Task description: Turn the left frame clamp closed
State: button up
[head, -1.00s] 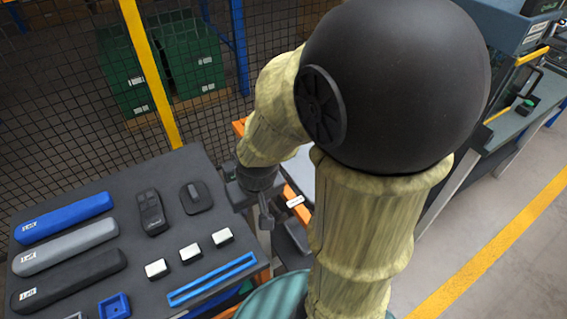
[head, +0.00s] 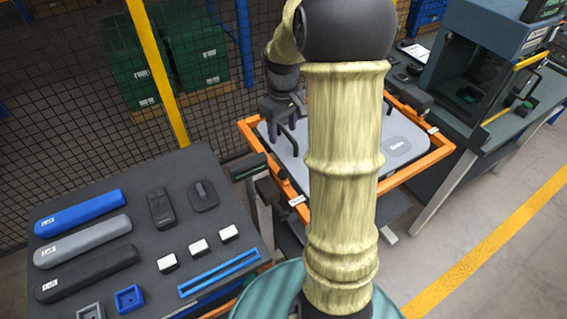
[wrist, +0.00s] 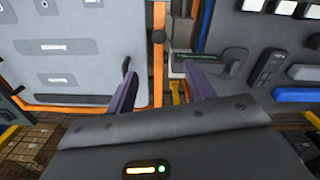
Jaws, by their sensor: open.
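An orange frame (head: 423,161) surrounds a grey door panel (head: 412,135). In the wrist view, the frame's rail (wrist: 158,85) runs up the middle, with a round black knob (wrist: 158,37) on it. I cannot tell whether this knob is part of the left clamp. My gripper (head: 284,130) is over the frame's left side in the head view, fingers pointing down. In the wrist view, my gripper (wrist: 160,78) is open, its purple fingers apart on either side of the rail, with nothing visible held between them. The clamp's position is not clear.
A dark table (head: 150,255) at left holds blue, grey and black cases, small white-topped blocks and blue trays. A mesh fence (head: 90,100) is behind. A workbench (head: 450,120) with a machine is at right.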

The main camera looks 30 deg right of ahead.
aim_at(283, 173)
jog(key=shift+w+d, duration=0.1)
jog(key=shift+d, duration=0.05)
notch_tip(283, 173, down, 17)
jog(key=p, duration=0.2)
jog(key=shift+f+p, duration=0.15)
jog(key=shift+p, duration=0.25)
dwell(0.4)
grip_shut()
